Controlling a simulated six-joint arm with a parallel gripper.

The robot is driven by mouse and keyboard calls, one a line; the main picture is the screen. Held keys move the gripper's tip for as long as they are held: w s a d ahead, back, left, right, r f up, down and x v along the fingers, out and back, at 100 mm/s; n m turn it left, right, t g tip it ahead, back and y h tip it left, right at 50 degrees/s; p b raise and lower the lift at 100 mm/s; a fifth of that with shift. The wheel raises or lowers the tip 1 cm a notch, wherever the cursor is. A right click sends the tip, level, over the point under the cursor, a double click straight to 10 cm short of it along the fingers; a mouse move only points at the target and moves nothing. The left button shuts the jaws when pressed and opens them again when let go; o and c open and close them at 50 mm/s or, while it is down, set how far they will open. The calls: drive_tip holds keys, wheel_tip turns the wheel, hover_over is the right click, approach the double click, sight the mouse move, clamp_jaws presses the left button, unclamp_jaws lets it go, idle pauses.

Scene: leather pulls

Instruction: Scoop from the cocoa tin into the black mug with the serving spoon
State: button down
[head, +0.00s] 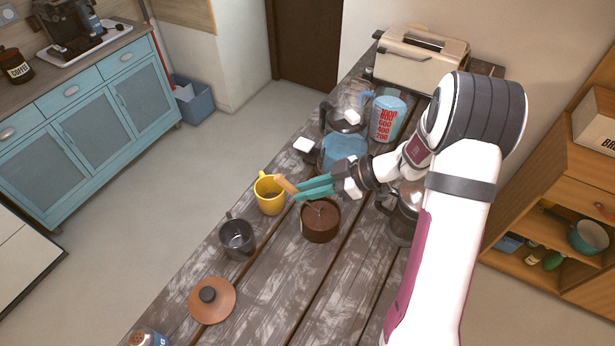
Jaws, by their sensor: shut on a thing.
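The cocoa tin (320,236) is a brown round tin standing open on the wooden table, with dark brown contents. The black mug (236,240) stands upright to its left and a little nearer, with its opening facing up. My gripper (302,188), with teal fingers, is above the back left of the tin. It is shut on the serving spoon (285,184), whose tan handle end sticks out past the fingertips. A thin light piece, perhaps the spoon's lower part, shows over the tin's opening. I cannot tell whether it touches the contents.
A yellow mug (269,198) stands close behind the black mug. A brown lid with a dark knob (211,298) lies nearer. A dark metal pot (401,222) stands right of the tin.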

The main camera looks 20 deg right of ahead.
drive_tip(key=shift+f, duration=0.7)
drive_tip(key=shift+w+a, duration=0.25)
drive_tip(key=shift+a, duration=0.4)
drive_tip(key=shift+s+d, duration=0.3)
drive_tip(key=shift+d, duration=0.4)
drive_tip(key=shift+w+a, duration=0.3)
drive_tip(key=shift+a, duration=0.3)
drive_tip(key=shift+s+d, duration=0.2)
drive_tip(key=shift+d, duration=0.25)
drive_tip(key=shift+r, duration=3.3)
